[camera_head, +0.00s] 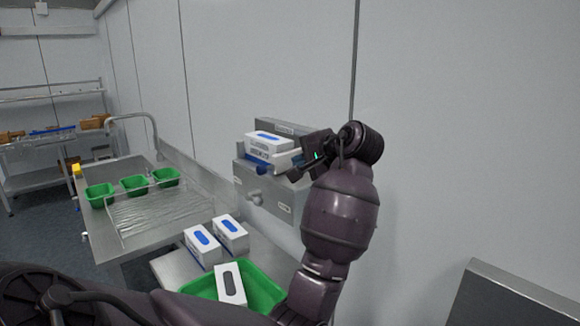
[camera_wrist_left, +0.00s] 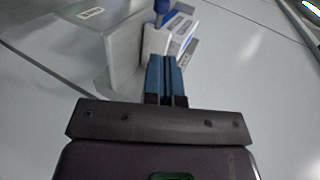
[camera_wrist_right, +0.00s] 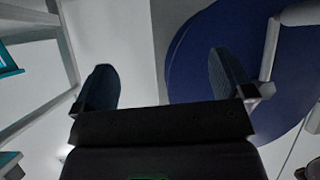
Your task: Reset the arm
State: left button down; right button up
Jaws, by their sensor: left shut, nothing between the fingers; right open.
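My left gripper (camera_head: 292,174) is raised in front of a grey wall-side unit (camera_head: 285,205), right of the middle in the head view. In the left wrist view its two blue fingers (camera_wrist_left: 166,75) are together with nothing between them. A white box with a blue label (camera_head: 270,138) sits on the unit beside the gripper; it also shows beyond the fingertips in the left wrist view (camera_wrist_left: 180,36). I cannot tell whether they touch. In the right wrist view my right gripper (camera_wrist_right: 168,82) has its fingers wide apart and empty. I cannot make it out in the head view.
Two white boxes (camera_head: 202,247) (camera_head: 231,234) stand on the metal bench. A green crate (camera_head: 262,289) holding another box (camera_head: 230,285) is in front. Several small green bins (camera_head: 100,195) stand on the far bench. A blue rounded surface (camera_wrist_right: 205,50) lies beyond my right fingers.

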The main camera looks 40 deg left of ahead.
pick_arm(q)
jog(key=shift+d+r, duration=0.2)
jog(key=shift+d, duration=0.25)
